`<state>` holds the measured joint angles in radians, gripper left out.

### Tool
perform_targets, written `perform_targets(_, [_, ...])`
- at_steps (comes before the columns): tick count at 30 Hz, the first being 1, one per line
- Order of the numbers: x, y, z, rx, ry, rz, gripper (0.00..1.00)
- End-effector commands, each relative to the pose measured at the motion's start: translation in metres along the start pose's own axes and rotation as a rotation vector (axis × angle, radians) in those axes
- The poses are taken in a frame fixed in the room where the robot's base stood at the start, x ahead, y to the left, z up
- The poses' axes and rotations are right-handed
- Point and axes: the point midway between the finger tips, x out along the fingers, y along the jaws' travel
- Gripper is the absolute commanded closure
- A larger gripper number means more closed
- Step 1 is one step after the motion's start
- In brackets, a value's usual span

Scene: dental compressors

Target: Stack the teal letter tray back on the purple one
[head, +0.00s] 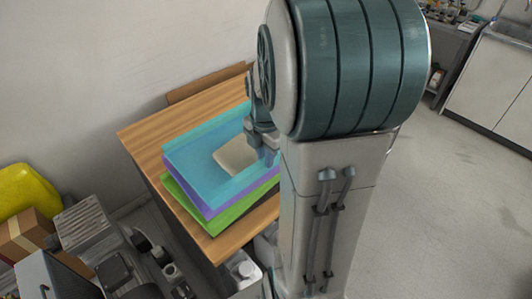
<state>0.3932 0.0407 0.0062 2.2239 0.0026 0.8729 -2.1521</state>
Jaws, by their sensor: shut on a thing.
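The teal letter tray (187,165) is right over the purple tray (236,207) on a wooden table, roughly lined up with it. I cannot tell whether the two touch all round. A beige, rounded flat thing (235,156) lies inside the teal tray. My gripper (269,156) is at the right side of the teal tray, shut on its rim. The fingertips are small and partly hidden by my arm, which also covers the trays' right end.
A green tray (216,226) lies under the purple one, sticking out at the front. Bare wooden table (141,137) shows at the left. A wall is behind. Boxes (25,235), a yellow thing (28,192) and equipment crowd the lower left. The floor at right is clear.

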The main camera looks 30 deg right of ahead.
Motion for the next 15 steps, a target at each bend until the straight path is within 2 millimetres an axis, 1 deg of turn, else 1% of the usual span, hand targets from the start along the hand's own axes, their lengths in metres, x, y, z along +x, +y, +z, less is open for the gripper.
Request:
perform_targets(4, [-0.0002, 0.0002, 0.0002, 0.000, -0.001, 0.001, 1.00])
perform_targets(5, [0.0002, -0.0001, 0.0000, -0.001, 0.000, -0.001, 0.79])
perform_targets(6, [0.0002, -0.0001, 0.0000, -0.001, 0.000, -0.001, 0.68])
perform_targets(7, [0.0001, 0.0000, 0.0000, -0.001, 0.000, -0.001, 0.60])
perform_targets(15, [-0.0004, 0.0000, 0.0001, 0.000, 0.000, 0.000, 0.60])
